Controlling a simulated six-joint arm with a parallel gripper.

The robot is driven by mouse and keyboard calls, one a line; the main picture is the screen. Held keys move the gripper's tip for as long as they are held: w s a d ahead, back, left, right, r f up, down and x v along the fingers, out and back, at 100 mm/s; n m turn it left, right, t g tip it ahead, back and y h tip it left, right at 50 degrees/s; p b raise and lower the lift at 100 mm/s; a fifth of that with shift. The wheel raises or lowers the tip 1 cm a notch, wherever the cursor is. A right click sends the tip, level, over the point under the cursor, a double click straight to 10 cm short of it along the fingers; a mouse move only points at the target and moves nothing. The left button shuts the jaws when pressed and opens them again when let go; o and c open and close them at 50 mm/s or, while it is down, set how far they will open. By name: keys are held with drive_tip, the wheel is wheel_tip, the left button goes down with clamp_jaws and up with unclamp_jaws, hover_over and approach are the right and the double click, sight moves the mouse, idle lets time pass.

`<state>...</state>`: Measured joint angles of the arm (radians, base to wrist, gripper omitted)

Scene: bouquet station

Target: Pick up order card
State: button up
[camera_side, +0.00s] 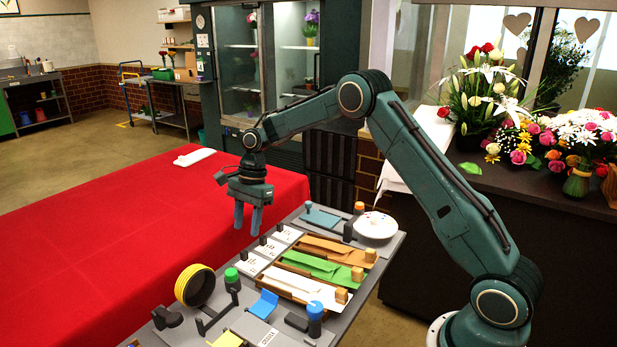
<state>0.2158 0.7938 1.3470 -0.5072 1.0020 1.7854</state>
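Small white cards with dark marks, which look like order cards, lie in a row on the grey work table; the nearest to me in the row is the front card (250,264), with a middle card (269,247) and a back card (287,234). Each has a small dark piece at its edge. My gripper (247,223) points down in the air, above and left of the cards in the picture. Its two blue-grey fingers are apart, with nothing seen between them. It touches no card that I can see.
Trays with brown (325,249), green (312,264) and white (300,284) envelopes lie right of the cards. A yellow tape roll (194,285), a green-capped bottle (232,278) and a blue-capped bottle (315,316) stand nearer. A red-covered table (110,245) is left.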

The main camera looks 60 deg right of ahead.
sight(244, 251)
drive_tip(key=shift+x, duration=1)
drive_tip(key=shift+f, duration=0.15)
drive_tip(key=shift+x, duration=2.45)
drive_tip(key=shift+w+d, duration=0.1)
drive_tip(key=shift+c, duration=0.4)
clamp_jaws()
